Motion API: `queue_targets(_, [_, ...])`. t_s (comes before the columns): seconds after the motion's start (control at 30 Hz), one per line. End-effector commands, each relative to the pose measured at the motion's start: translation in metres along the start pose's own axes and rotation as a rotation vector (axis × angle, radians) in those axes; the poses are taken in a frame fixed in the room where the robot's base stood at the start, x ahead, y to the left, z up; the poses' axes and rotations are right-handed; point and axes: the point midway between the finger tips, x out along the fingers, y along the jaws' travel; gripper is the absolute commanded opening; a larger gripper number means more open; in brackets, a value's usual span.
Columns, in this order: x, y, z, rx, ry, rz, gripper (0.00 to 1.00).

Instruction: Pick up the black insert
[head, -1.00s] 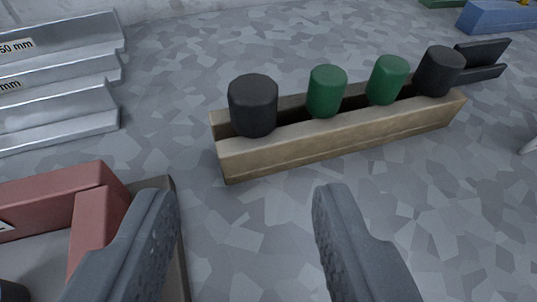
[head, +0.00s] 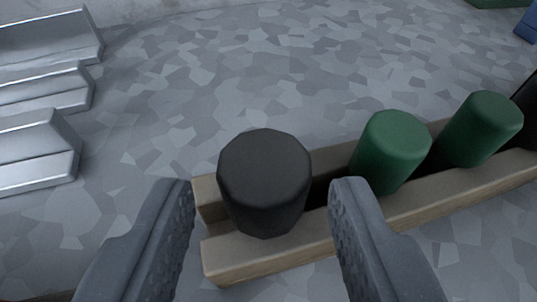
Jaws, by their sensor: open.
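A black insert (head: 264,183), a short round plug, stands in the left end of a wooden rack (head: 270,258) in the head view. My gripper (head: 270,190) is open. Its two grey fingers are on either side of the black insert in the picture, with a gap on each side, and I see no contact. Whether the fingertips are level with the insert or above it, I cannot tell.
Two green inserts (head: 391,151) (head: 480,128) stand in the rack to the right. A dark piece (head: 527,105) is cut off at the right edge. Silver angled metal pieces (head: 40,150) lie at the left. The floor behind the rack is clear.

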Motion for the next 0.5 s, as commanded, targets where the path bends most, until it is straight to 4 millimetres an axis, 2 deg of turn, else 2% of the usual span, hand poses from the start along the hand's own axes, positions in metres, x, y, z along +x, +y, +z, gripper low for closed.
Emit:
queue_targets(0.23, [0.032,0.001,0.002,-0.001,-0.002,-0.001,0.43])
queue_targets(0.5, [0.039,0.001,-0.001,-0.001,0.000,0.000,0.43])
